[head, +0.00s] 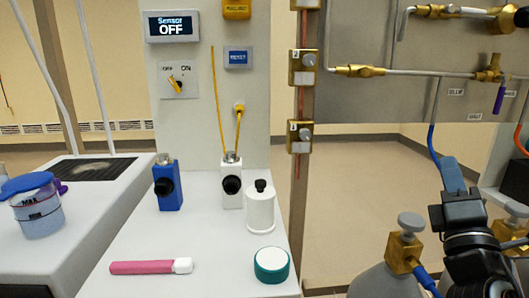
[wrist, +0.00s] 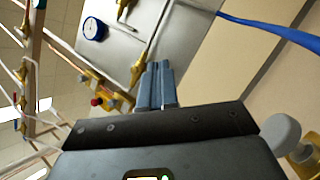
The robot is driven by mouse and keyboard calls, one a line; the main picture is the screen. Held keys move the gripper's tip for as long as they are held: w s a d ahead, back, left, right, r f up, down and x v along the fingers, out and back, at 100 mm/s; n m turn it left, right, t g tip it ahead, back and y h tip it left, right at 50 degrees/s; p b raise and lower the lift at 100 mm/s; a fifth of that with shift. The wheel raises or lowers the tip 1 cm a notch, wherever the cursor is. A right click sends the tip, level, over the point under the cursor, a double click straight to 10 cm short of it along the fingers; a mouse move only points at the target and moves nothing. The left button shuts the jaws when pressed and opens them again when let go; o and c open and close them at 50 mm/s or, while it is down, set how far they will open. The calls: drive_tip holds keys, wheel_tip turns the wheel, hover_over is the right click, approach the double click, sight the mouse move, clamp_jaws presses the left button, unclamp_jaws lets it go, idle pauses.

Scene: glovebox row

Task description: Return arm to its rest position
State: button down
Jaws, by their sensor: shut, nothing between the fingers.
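My gripper (head: 449,174) is at the right of the head view, raised beside the gas panel and above the cylinders. Its blue-grey fingers are together with nothing between them. In the wrist view the gripper (wrist: 157,72) points toward a grey panel with brass fittings, and its two fingers lie side by side. My dark arm comes up from the lower right of the head view.
A white bench (head: 215,250) holds a blue device (head: 167,188), a white bottle (head: 260,212), a teal-rimmed jar (head: 271,265) and a pink tool (head: 140,267). Gas cylinders with brass valves (head: 402,252) stand close to my arm. A blue hose (head: 434,145) hangs just above my gripper.

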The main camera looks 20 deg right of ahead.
drive_tip(key=s+a+f+m+y, duration=0.2)
drive_tip(key=s+a+f+y, duration=0.1)
drive_tip(key=a+f, duration=0.25)
drive_tip(key=s+a+f+m+y, duration=0.1)
drive_tip(key=s+a+f+y, duration=0.1)
drive_tip(key=a+f+y, duration=0.4)
drive_tip(key=s+a+f+m+g+y, duration=0.3)
drive_tip(key=s+a+f+m, duration=0.45)
drive_tip(key=s, duration=0.55)
drive_tip(key=s+a+f+m+g+y, duration=0.1)
drive_tip(key=s+a+m, duration=0.15)
drive_tip(key=s, duration=0.35)
drive_tip(key=s+a+f+m+g+y, duration=0.1)
drive_tip(key=s+a+m, duration=0.1)
drive_tip(key=s+m, duration=0.3)
wheel_tip(320, 180, up, 13)
drive_tip(key=s+n+p, duration=0.1)
drive_tip(key=p, duration=1.2)
drive_tip(key=shift+a, duration=0.2)
